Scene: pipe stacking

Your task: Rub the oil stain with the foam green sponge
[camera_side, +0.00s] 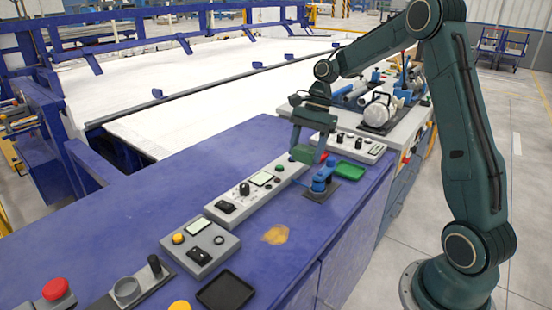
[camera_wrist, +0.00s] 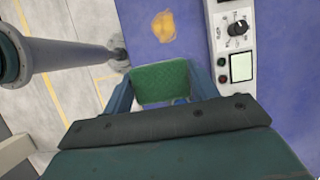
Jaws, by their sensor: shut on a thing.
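My gripper (camera_side: 311,150) is shut on the green sponge (camera_side: 302,154) and holds it above the blue worktop. In the wrist view the sponge (camera_wrist: 161,83) sits between the two blue fingers, its textured green face showing. The oil stain (camera_side: 276,235) is a yellow-brown patch on the bare worktop, nearer the side camera than the gripper. The stain also shows in the wrist view (camera_wrist: 163,27), beyond the sponge and apart from it.
A blue clamp-like fixture (camera_side: 321,181) stands just below the gripper, beside a green tray (camera_side: 350,170). Grey control panels (camera_side: 240,195) with knobs line the worktop left of the stain. A black tray (camera_side: 225,292) lies nearer the camera. The worktop around the stain is clear.

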